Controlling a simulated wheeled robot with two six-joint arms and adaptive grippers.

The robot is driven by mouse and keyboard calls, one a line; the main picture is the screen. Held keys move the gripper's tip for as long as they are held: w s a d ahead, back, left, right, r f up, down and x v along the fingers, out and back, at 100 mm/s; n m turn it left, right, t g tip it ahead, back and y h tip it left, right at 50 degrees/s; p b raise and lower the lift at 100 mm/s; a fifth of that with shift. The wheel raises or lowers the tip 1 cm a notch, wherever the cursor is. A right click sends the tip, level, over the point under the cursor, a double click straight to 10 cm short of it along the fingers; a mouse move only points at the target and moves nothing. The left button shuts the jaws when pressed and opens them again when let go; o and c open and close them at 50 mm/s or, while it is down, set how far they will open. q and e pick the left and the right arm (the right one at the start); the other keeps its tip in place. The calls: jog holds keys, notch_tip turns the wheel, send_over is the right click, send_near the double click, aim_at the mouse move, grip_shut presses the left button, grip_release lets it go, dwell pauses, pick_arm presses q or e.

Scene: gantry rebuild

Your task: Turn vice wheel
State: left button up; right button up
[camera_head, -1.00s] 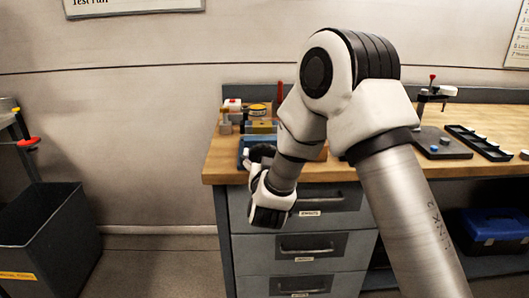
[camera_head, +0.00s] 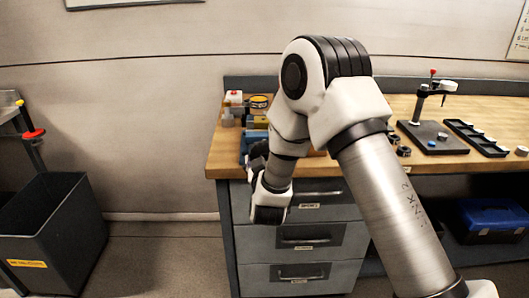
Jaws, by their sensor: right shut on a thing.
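The blue vice (camera_head: 247,139) is at the left front corner of the workbench, partly hidden behind my right arm. My right gripper (camera_head: 257,153) is at the front of the vice, by the bench's front edge. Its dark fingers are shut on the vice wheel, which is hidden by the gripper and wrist. My left gripper is not in view.
The wooden workbench (camera_head: 480,112) has grey drawers below. A black stand (camera_head: 432,138) and a parts tray (camera_head: 475,138) are at its right. A grey bin (camera_head: 60,225) stands on the floor at left. A blue toolbox (camera_head: 490,220) sits underneath.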

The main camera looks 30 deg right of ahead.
dwell(0.4)
jog(key=o, duration=0.9)
jog(key=shift+o, duration=0.2)
jog(key=v, duration=1.2)
jog(key=shift+d+f, duration=0.1)
